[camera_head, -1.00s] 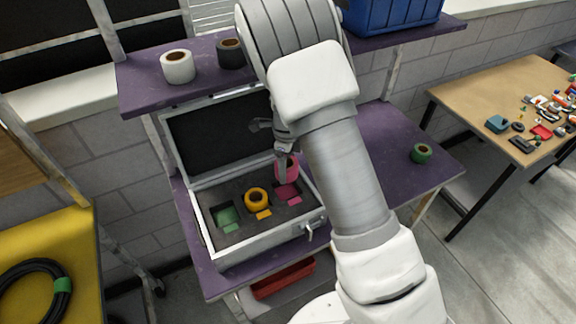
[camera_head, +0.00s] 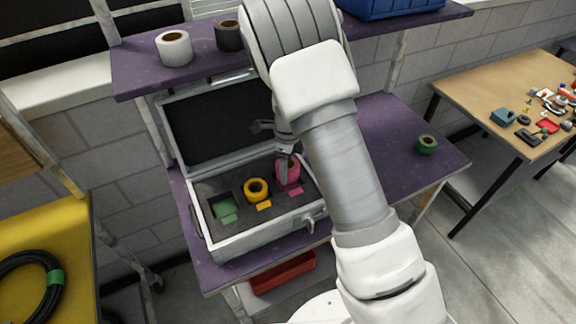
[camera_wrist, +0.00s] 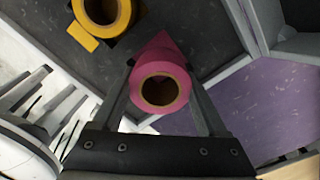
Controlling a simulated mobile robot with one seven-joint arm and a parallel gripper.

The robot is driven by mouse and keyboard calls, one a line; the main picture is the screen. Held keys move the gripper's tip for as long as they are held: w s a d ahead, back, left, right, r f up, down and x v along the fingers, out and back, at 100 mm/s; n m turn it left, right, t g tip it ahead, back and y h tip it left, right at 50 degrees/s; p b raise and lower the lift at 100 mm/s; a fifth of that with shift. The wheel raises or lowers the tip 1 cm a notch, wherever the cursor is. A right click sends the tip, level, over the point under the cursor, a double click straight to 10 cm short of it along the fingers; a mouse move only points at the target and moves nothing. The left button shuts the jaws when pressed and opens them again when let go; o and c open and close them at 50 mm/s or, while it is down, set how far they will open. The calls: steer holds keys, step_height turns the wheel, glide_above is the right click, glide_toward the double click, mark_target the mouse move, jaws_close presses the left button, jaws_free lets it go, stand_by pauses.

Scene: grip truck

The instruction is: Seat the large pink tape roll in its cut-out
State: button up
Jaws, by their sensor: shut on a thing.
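The large pink tape roll (camera_head: 289,172) is between the fingers of my gripper (camera_head: 283,170), which is shut on it. It is upright over the right-hand cut-out of the case's dark foam, by the pink label (camera_head: 296,192). In the wrist view the pink roll (camera_wrist: 160,68) shows its open core, with my gripper's fingers (camera_wrist: 161,92) on both sides. A pink corner shows past its far edge. The roll hides most of the cut-out, and I cannot tell whether its bottom is inside or just above it.
The open case (camera_head: 262,237) stands on the purple bench (camera_head: 390,150). A yellow roll (camera_head: 256,189) sits in the middle cut-out; the green-floored cut-out (camera_head: 221,207) is empty. A green roll (camera_head: 427,144) is on the bench. White (camera_head: 174,49) and dark (camera_head: 228,36) rolls are on the shelf.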

steer(key=shift+f+b, duration=0.85)
steer(key=shift+f, duration=0.55)
